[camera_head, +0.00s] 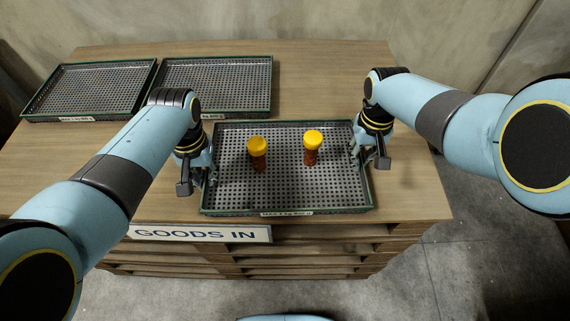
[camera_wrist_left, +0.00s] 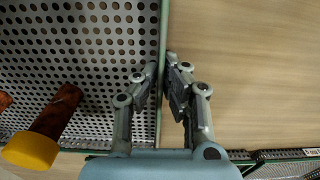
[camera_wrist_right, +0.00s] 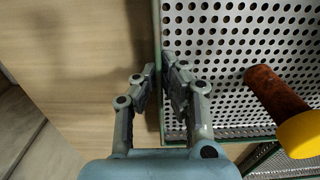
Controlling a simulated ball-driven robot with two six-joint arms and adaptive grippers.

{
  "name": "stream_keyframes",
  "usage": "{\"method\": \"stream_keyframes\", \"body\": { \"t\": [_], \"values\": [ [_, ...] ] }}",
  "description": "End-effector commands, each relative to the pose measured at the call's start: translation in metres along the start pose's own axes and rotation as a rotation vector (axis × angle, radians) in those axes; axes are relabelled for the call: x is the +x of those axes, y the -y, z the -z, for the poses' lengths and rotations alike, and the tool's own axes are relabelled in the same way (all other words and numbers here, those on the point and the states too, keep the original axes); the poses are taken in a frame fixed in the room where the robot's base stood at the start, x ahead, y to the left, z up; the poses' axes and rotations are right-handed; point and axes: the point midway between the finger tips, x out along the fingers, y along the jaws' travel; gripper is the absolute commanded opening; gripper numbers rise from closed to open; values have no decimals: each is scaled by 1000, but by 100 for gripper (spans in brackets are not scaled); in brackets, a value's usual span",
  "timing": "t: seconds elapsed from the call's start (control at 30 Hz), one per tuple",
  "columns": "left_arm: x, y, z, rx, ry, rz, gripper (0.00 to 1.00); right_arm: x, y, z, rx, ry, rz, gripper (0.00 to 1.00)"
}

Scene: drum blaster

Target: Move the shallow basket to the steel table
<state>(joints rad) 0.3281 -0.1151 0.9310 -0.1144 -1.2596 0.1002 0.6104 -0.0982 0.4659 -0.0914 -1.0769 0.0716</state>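The shallow basket (camera_head: 285,190) is a perforated metal tray with a green rim, lying on the wooden goods-in table. Firm contact is hard to tell. No steel table is identifiable.
Two more perforated trays, a far-left tray (camera_head: 90,88) and a middle tray (camera_head: 215,85), lie behind the basket on the wooden table (camera_head: 325,70). A "GOODS IN" sign (camera_head: 200,233) is on the table's front. Concrete floor (camera_head: 440,265) shows in front and right.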

Motion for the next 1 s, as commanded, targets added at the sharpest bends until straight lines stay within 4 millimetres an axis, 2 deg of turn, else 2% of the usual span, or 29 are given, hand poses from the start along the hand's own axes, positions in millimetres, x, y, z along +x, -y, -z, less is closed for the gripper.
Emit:
{"method": "stream_keyframes", "body": {
  "t": [0.57,1.0],
  "values": [
    [-5,0,1,0,-3,0,0,-5,0,2,0,-3,0,0],
    [-42,0,2,0,-5,0,0,-42,0,3,0,-5,0,0]
  ]
}}
